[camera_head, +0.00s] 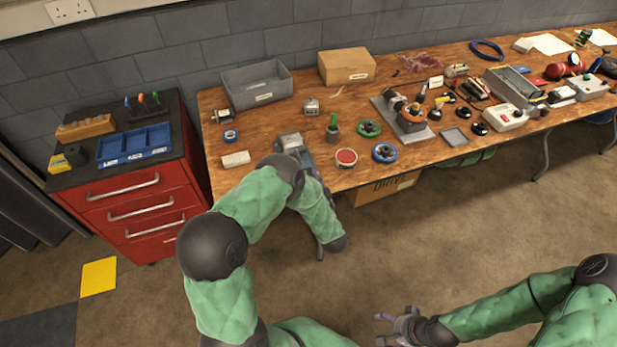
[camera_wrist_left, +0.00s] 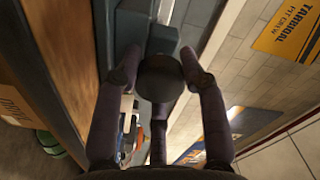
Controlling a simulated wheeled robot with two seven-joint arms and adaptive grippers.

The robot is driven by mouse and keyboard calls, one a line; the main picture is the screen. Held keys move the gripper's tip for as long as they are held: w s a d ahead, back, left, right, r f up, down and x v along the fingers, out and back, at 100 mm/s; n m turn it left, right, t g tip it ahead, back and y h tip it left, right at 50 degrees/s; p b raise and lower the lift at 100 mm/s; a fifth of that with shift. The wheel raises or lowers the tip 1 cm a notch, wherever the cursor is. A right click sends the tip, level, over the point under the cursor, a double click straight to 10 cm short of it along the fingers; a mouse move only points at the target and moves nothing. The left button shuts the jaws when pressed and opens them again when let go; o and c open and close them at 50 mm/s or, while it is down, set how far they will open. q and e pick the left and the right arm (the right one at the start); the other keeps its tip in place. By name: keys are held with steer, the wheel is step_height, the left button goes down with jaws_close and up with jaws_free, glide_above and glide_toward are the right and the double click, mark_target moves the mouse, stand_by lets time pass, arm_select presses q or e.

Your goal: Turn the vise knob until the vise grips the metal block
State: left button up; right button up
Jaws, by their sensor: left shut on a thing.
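The grey vise (camera_head: 306,160) sits at the front edge of the wooden table, partly hidden by my left arm. A light grey block (camera_head: 290,140) shows at its top; I cannot tell whether the jaws touch it. In the left wrist view the dark round knob (camera_wrist_left: 160,80) lies between the fingers of my left gripper (camera_wrist_left: 157,62), which is shut on it. The vise body shows behind the knob. In the head view my arm hides the knob and the left fingers. My right gripper (camera_head: 388,328) is open and empty, low over the floor, away from the table.
A pale block (camera_head: 236,159), a green-handled tool (camera_head: 333,127), a red-topped round tin (camera_head: 346,158) and a blue ring (camera_head: 385,152) lie near the vise. A grey bin (camera_head: 257,86) stands behind. A red tool cabinet (camera_head: 132,205) stands left. The floor in front is clear.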

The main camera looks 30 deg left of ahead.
arm_select(q)
steer(key=m+p, duration=0.1)
steer(key=m, duration=0.4)
steer(key=shift+s+f+m+p, duration=0.2)
steer(key=shift+m+p, duration=0.1)
steer(key=shift+p, duration=0.1)
steer(key=shift+m+p, duration=0.6)
steer(key=shift+m, duration=1.7)
steer(key=o, duration=1.2)
steer(key=shift+c, duration=0.2)
steer(key=shift+r, duration=0.1)
steer(key=shift+w, duration=0.1)
